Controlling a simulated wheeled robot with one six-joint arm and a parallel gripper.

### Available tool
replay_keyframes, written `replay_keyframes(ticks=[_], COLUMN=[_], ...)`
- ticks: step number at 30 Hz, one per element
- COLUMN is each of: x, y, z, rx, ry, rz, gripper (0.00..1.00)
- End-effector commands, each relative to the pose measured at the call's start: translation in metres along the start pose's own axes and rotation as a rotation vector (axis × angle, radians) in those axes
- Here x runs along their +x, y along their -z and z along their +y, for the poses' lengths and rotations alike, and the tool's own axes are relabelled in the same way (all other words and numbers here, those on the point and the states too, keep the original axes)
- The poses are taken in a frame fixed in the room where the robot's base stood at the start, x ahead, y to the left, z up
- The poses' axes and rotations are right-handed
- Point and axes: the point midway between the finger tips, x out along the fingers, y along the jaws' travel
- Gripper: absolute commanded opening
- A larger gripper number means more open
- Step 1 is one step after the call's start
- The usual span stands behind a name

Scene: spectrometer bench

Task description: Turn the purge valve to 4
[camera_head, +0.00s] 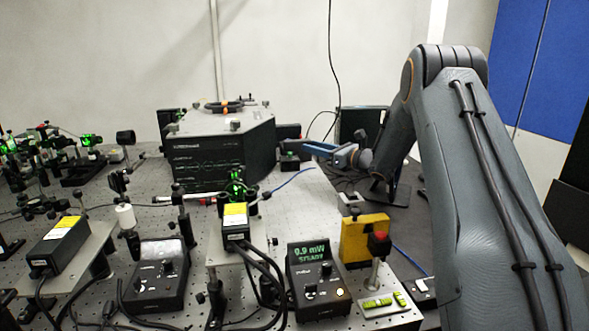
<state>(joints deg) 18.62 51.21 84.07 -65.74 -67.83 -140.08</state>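My gripper (318,149) shows small and far off, with blue-grey fingers pointing left from the end of my dark grey arm. No part is clearly readable as the purge valve, and no valve number or pointer can be made out.
A power meter (318,283) reads "0.9 mW STEADY". A yellow block (362,240) and a red-topped post (378,243) stand to its right. A black dial box (157,273) and several optics crowd the left. The perforated bench (300,205) has bare room before the housing.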

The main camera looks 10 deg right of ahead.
Motion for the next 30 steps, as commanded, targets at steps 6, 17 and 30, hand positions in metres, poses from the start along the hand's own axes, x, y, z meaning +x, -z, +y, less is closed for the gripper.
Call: replay_keyframes(ticks=[6,17,30], x=[0.013,0.032,0.087], y=[0.045,0.055,0.055], z=[-0.005,-0.005,-0.007], rx=[-0.001,-0.001,0.000], ry=[-0.005,-0.008,-0.002], rz=[-0.001,-0.001,0.000], gripper=[0.34,0.34,0.34])
